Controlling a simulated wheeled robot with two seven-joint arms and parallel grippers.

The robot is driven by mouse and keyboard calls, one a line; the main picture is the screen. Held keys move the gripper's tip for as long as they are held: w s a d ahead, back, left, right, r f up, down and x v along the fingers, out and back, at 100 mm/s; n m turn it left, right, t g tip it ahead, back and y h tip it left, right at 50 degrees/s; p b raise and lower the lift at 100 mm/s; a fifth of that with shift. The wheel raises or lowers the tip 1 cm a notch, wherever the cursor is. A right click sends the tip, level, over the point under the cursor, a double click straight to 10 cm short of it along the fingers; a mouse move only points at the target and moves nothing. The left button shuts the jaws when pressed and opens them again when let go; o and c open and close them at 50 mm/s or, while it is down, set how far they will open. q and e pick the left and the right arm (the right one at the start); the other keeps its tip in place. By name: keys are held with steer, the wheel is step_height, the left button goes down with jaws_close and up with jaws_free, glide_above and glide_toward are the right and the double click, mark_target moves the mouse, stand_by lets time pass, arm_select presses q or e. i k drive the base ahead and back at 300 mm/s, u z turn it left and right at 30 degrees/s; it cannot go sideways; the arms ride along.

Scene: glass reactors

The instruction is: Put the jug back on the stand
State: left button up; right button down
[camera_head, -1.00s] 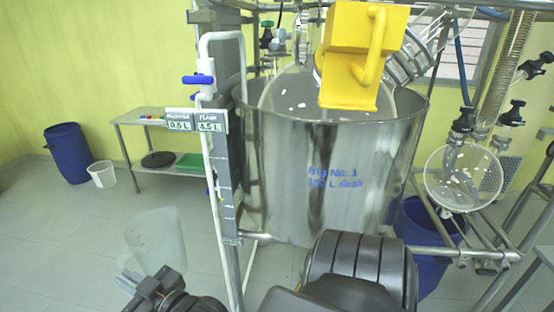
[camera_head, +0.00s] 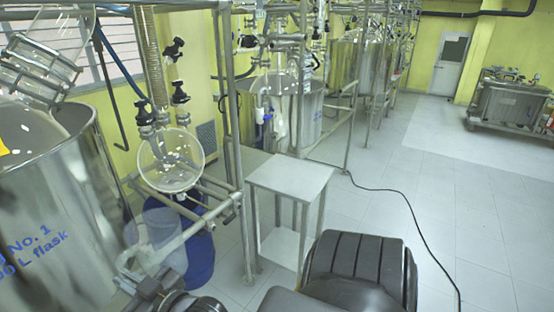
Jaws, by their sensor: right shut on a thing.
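The jug (camera_head: 153,232) is a translucent, pale vessel at the lower left. My right gripper (camera_head: 132,277) is shut on it and holds it up, seemingly upright, in front of the blue drum. The gripper's fingers are partly hard to make out against the jug. The stand (camera_head: 290,174) is a small grey metal table with a lower shelf, to the right of the jug and farther off. Its top is bare. My left gripper is not in view.
A steel tank (camera_head: 60,190) stands at the left edge. A round glass flask (camera_head: 170,160) and a pipe frame (camera_head: 244,215) stand between it and the stand. A blue drum (camera_head: 200,262) is below the flask. A black cable (camera_head: 412,215) crosses the open floor at right.

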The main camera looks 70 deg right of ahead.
mark_target(283, 179)
steer(key=z, duration=1.45)
steer(key=i, duration=1.65)
